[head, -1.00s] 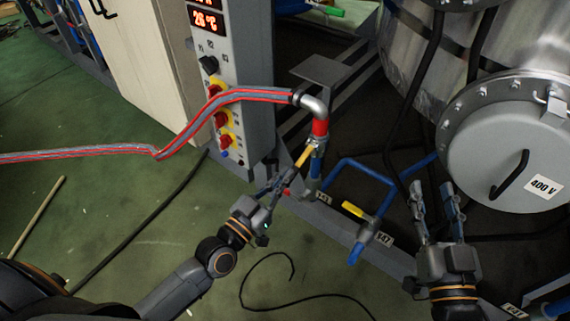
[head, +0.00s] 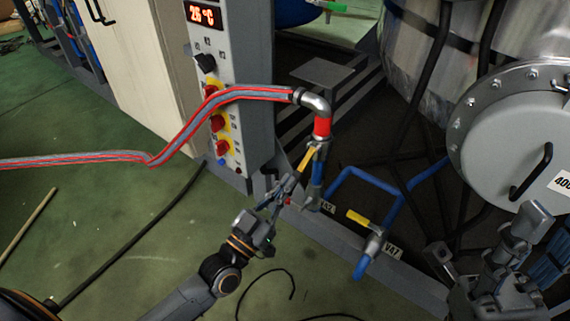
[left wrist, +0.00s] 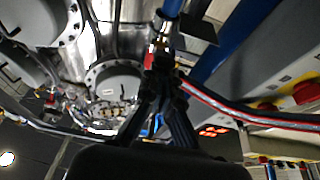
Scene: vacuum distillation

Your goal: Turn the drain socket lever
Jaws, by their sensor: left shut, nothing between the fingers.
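The drain socket (head: 321,126) is a bent metal elbow with a red band, on an upright blue pipe. Its yellow lever (head: 306,159) slants down to the left below the red band. My left gripper (head: 289,184) is shut and empty, its fingertips at the lever's lower end; I cannot tell whether they touch.
A red-grey hose (head: 190,125) runs left from the elbow past the control cabinet (head: 243,95). Another blue pipe carries a yellow lever (head: 358,217) to the right. A steel vessel (head: 525,135) fills the right.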

